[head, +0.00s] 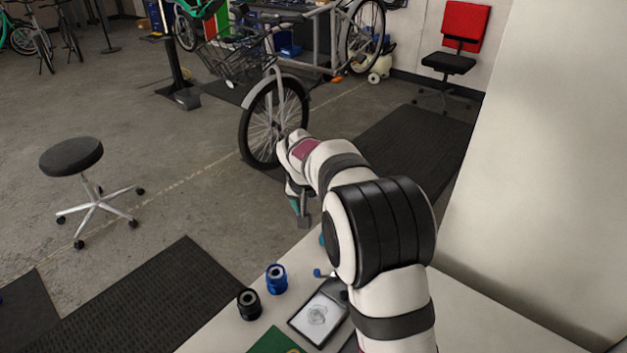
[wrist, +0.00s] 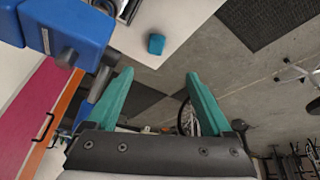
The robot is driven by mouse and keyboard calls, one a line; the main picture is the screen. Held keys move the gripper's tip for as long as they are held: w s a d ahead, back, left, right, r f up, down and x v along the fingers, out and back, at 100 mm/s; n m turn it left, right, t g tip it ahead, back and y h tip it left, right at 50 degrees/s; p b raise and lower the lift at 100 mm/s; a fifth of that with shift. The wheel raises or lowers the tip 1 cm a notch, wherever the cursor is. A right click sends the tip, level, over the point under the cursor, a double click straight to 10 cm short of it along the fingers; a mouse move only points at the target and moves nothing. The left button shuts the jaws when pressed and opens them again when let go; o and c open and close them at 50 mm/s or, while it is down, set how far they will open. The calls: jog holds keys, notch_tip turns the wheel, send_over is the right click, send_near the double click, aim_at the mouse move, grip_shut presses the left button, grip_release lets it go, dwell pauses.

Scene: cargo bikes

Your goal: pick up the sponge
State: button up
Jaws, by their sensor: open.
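The sponge looks to be the small teal-blue block (wrist: 156,44) near the edge of the white table, beyond my fingertips in the wrist view. In the head view only a sliver of teal-blue (head: 322,240) shows beside my arm, which hides the rest. My gripper (wrist: 158,75) has its two teal fingers spread wide with nothing between them. It is apart from the block. In the head view my gripper (head: 299,214) hangs beyond the table's far edge, partly hidden by my own wrist.
A small blue-tipped item (head: 317,272) lies near my arm. A bike (head: 275,115) and a stool (head: 71,157) stand beyond.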

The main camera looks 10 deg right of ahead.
jog(key=shift+m, duration=0.7)
jog(key=x, duration=1.9)
jog(key=shift+s+d, duration=0.1)
jog(key=shift+d, duration=0.3)
jog(key=shift+r, duration=0.1)
grip_shut()
